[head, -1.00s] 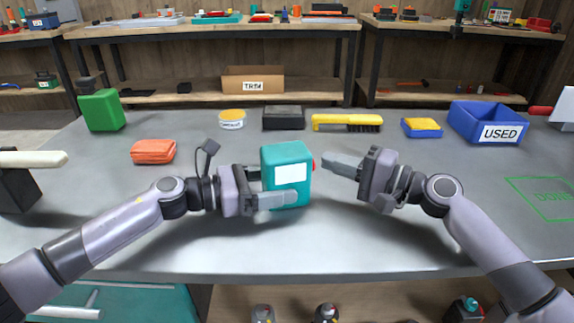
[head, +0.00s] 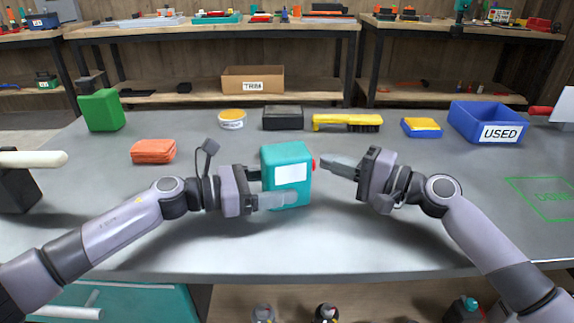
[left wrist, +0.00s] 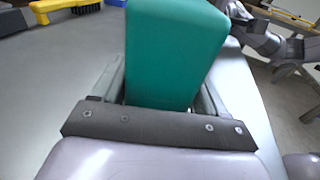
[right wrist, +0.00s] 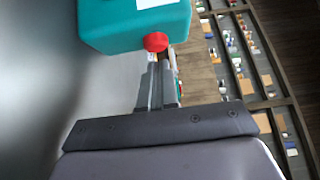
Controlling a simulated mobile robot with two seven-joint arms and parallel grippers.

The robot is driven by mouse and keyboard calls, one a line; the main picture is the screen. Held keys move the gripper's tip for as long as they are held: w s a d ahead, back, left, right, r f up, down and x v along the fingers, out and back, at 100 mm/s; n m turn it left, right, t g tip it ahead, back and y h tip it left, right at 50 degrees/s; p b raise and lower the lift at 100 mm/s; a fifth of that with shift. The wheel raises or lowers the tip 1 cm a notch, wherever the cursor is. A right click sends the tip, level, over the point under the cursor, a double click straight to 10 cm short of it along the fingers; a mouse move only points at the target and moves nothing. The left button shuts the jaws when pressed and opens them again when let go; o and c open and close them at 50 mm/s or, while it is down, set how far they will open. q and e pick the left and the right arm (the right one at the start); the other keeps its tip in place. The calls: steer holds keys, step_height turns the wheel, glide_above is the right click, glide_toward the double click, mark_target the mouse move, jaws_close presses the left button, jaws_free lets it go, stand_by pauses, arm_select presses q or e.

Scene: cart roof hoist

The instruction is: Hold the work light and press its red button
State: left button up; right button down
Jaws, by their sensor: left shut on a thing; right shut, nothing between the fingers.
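The work light (head: 287,198) is a teal box with a white label on its front, and it also fills the middle of the left wrist view (left wrist: 170,60). My left gripper (head: 272,191) is shut on it from the left, one finger along its front. Its red button (head: 313,164) sticks out of its right side and shows clearly in the right wrist view (right wrist: 156,42). My right gripper (head: 326,163) is shut and empty, its fingertips pointing left at the button and very close to it. I cannot tell whether they touch.
Behind lie an orange pouch (head: 153,151), a green block (head: 102,110), a round tin (head: 232,119), a dark box (head: 283,118), a yellow brush (head: 346,122) and a sponge (head: 421,127). A blue bin (head: 486,122) marked USED stands right. The table front (head: 330,250) is clear.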

steer(key=shift+s+a, duration=0.2)
steer(key=shift+a, duration=0.55)
stand_by(0.3)
steer(key=shift+w+d, duration=0.3)
steer(key=shift+d, duration=0.85)
steer(key=shift+w+d, duration=0.3)
steer(key=shift+d, duration=0.9)
steer(key=shift+w+d, duration=0.3)
steer(key=shift+d, duration=0.85)
arm_select(q)
steer(key=o, duration=1.1)
steer(key=shift+c, duration=0.2)
steer(key=shift+a, duration=0.1)
